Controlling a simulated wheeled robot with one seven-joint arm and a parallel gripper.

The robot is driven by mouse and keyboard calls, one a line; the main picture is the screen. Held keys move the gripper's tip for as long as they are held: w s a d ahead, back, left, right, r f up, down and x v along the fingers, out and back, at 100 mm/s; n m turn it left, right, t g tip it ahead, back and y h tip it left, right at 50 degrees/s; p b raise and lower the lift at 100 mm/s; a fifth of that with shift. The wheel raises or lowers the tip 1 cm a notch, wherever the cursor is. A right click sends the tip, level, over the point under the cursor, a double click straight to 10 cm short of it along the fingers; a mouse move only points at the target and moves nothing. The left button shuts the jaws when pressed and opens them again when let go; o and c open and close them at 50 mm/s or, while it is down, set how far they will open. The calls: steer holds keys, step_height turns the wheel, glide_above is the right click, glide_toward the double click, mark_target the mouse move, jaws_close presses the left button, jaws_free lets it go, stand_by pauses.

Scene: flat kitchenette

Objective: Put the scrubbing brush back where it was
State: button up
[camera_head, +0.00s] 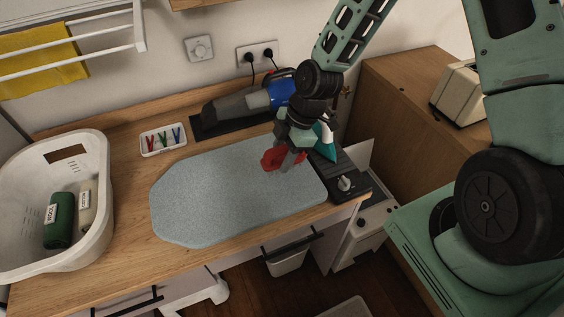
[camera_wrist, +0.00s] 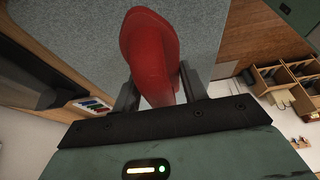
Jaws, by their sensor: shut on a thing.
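A red object, seemingly the scrubbing brush (camera_head: 271,159), is held by my gripper (camera_head: 288,159) above the right part of the grey speckled mat (camera_head: 215,195). In the wrist view the red brush (camera_wrist: 150,50) sits between the two dark fingers of my gripper (camera_wrist: 158,85), with its long rounded body pointing away from the palm. The fingers are shut on it. Its bristles cannot be made out. The gap between brush and mat is hard to judge.
A small tray of coloured clips (camera_head: 163,140) and a blue-grey handheld vacuum (camera_head: 250,100) line the back. A dark base (camera_head: 345,180) and a teal-and-white bottle (camera_head: 326,145) are right of the mat.

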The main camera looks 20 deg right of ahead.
steer(key=shift+f+p, duration=0.55)
steer(key=shift+f, duration=1.45)
steer(key=o, duration=1)
steer(key=shift+f, duration=0.1)
steer(key=shift+c, duration=0.2)
steer(key=b+v, duration=0.3)
steer(key=v, duration=0.9)
steer(key=shift+a, duration=0.1)
steer(key=s+a+r+m+h, duration=0.2)
steer(key=s+a+r+m, duration=0.3)
steer(key=s, duration=0.5)
steer(key=s+a+r+m+h, duration=0.2)
steer(key=s+a+r+m, duration=0.3)
steer(key=s, duration=0.5)
steer(key=shift+r, duration=0.7)
